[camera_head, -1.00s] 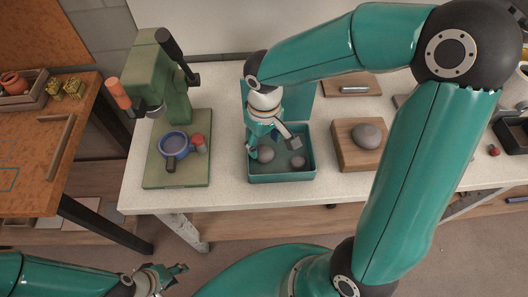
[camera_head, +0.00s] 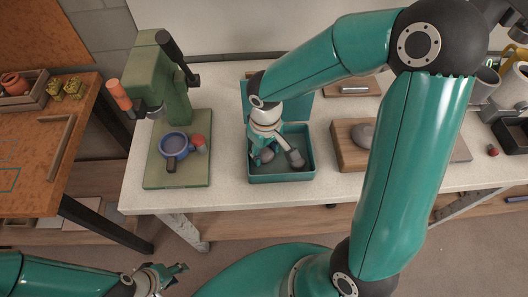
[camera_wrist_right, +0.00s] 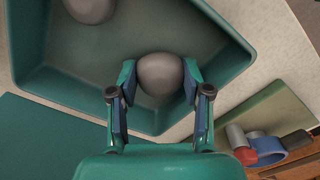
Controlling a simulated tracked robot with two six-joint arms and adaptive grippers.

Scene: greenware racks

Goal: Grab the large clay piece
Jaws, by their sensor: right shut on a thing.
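A rounded grey clay lump (camera_head: 266,155) lies at the left inside a teal tray (camera_head: 283,178). My right gripper (camera_head: 268,158) reaches down into the tray, shut on this lump. In the right wrist view the lump (camera_wrist_right: 160,74) sits between both finger pads. My left gripper (camera_head: 168,275) is open and empty, low in the head view.
A teal panel (camera_head: 298,107) is behind the tray. An orange-brown table (camera_head: 25,150) is at the far left.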

